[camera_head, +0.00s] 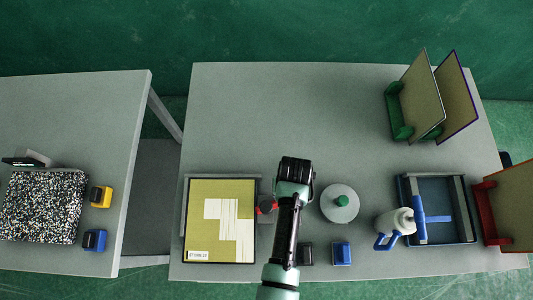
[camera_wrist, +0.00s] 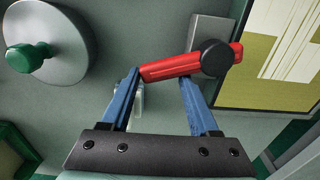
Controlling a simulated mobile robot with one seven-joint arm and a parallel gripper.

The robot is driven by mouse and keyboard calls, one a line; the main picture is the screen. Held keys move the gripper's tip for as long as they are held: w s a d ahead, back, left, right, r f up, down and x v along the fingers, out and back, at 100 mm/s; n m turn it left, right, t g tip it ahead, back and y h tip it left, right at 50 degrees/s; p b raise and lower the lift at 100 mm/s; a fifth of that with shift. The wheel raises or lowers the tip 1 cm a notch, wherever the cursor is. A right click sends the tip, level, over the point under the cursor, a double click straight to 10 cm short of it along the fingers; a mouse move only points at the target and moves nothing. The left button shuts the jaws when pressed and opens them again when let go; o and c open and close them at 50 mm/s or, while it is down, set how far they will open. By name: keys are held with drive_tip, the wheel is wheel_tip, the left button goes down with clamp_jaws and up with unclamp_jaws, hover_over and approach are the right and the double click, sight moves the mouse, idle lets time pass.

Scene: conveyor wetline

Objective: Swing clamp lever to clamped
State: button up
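The red clamp lever (camera_wrist: 170,68) shows in the wrist view with a round black knob or pivot cap (camera_wrist: 210,58) toward its right end. The lever lies beside the framed yellow-and-white panel (camera_wrist: 285,45). My gripper (camera_wrist: 160,80) has its two blue fingers spread apart, with the tips close to the lever's left part. The left fingertip is near the lever's free end; I cannot tell whether either finger touches it. In the head view a small part of the red clamp (camera_head: 267,205) shows between the panel (camera_head: 205,225) and my arm, which hides my fingers.
A grey disc with a green knob (camera_head: 341,203) stands right of my arm. A white bottle with a blue handle (camera_head: 396,222) stands by a dark tray (camera_head: 460,240). Small dark and blue blocks (camera_head: 341,253) lie near the front edge.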

drive_tip(key=shift+s+a+f, duration=0.25)
drive_tip(key=shift+s, duration=0.3)
drive_tip(key=shift+r+p, duration=0.55)
drive_tip(key=shift+p, duration=0.1)
wheel_tip(320, 180, up, 6)
drive_tip(key=p, duration=0.6)
drive_tip(key=shift+w+r, duration=0.1)
drive_tip(key=shift+w, duration=0.1)
